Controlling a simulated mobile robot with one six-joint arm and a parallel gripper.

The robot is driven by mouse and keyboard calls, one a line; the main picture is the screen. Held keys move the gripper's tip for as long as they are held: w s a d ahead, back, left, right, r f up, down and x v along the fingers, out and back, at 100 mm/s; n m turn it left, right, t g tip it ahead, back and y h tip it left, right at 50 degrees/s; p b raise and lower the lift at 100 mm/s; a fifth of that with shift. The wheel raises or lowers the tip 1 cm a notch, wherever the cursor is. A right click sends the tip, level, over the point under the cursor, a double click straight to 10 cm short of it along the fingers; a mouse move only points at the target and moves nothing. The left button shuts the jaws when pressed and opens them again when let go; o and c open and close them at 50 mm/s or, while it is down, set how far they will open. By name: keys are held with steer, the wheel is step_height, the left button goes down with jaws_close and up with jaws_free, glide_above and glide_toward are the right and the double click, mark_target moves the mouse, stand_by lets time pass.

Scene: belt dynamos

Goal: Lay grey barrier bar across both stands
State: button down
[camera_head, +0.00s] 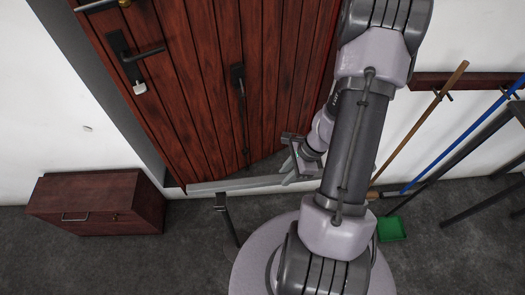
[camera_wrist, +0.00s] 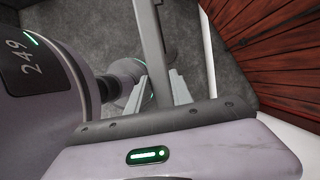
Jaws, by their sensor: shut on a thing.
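My gripper (camera_head: 287,177) is at the foot of the door, left of my arm in the head view. In the wrist view its two pale fingers (camera_wrist: 160,92) are shut on a grey bar (camera_wrist: 154,45), which runs away from them toward the top edge. In the head view I cannot clearly separate the bar from the pale strip at the doorway. A dark upright stand (camera_head: 231,223) with a wider top is on the floor left of my gripper. I cannot make out a second stand; my arm hides part of the floor.
The red wooden door (camera_head: 200,90) stands ajar behind my gripper. A pale strip (camera_head: 225,185) crosses the doorway. A red-brown cabinet (camera_head: 95,200) is at left. Long-handled tools, dark bars (camera_head: 480,200) and a green dustpan (camera_head: 391,229) are at right. The front-left floor is clear.

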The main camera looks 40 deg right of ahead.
steer(key=shift+s+d+m, duration=0.1)
steer(key=shift+s+m, duration=0.25)
steer(key=shift+m, duration=0.05)
steer(key=shift+s+f+b, duration=0.2)
steer(key=shift+f+b, duration=0.35)
steer(key=shift+f, duration=0.1)
step_height(320, 180, down, 11)
steer(key=b, duration=1)
steer(key=shift+f+b, duration=0.15)
steer(key=shift+b, duration=0.2)
steer(key=c, duration=1.1)
jaws_free()
steer(key=shift+o, duration=0.2)
steer(key=p+v, duration=0.2)
steer(key=v, duration=0.3)
steer(key=p+v, duration=0.3)
steer(key=v, duration=0.3)
steer(key=p+v, duration=0.3)
steer(key=v, duration=0.3)
steer(key=shift+s+r, duration=0.25)
steer(key=shift+s, duration=0.05)
